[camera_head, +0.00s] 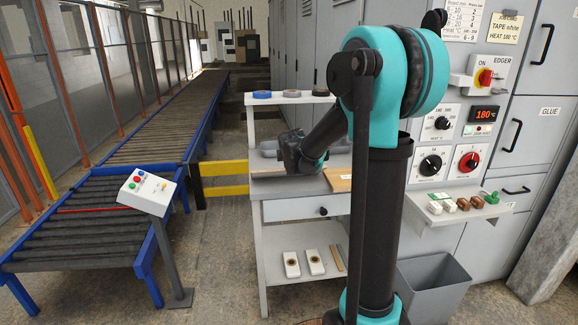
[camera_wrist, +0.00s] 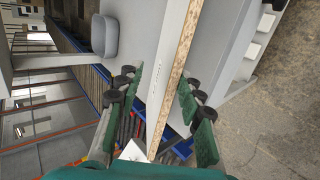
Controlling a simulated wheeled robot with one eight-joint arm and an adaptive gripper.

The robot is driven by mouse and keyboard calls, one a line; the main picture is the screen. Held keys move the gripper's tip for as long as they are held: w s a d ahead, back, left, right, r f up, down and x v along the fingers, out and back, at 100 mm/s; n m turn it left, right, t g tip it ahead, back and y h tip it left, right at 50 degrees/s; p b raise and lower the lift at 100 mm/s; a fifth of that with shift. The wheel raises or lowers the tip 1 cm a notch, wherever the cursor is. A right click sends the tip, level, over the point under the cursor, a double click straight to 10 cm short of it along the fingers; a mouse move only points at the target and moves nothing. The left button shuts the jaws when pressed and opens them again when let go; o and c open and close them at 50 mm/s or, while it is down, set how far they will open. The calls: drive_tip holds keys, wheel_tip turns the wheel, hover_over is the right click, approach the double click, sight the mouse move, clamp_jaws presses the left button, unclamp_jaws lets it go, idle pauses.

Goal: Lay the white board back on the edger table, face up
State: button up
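In the wrist view, a narrow board (camera_wrist: 176,70) with a white side and a speckled raw chipboard edge runs between the fingers of my gripper (camera_wrist: 163,97). The green fingers stand apart, with a gap visible on either side of the board, so my gripper is open around it. In the head view, my gripper (camera_head: 301,160) is low over the grey edger table (camera_head: 290,209). A tan strip (camera_head: 267,174) shows left of it; I cannot tell whether it is the same board. The gripper's fingertips are hidden in the head view.
A brown board (camera_head: 339,180) lies on the table's right part. Tape rolls (camera_head: 292,94) sit on the shelf above. The edger panel (camera_head: 447,140) stands right, over a small ledge with blocks. A grey bin (camera_head: 435,286) stands below. A roller conveyor (camera_head: 150,140) runs along the left.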

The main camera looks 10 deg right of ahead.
drive_tip(key=g, duration=0.3)
drive_tip(key=shift+s+r+g, duration=0.2)
drive_tip(key=shift+r+g, duration=0.05)
drive_tip(key=shift+g, duration=0.05)
drive_tip(key=shift+s+a+r, duration=0.1)
drive_tip(key=shift+s+r, duration=0.25)
drive_tip(key=shift+s, duration=0.45)
drive_tip(key=shift+s+a+r, duration=0.1)
drive_tip(key=shift+s+r, duration=0.2)
drive_tip(key=shift+s, duration=0.45)
drive_tip(key=o, duration=0.6)
drive_tip(key=shift+c, duration=0.2)
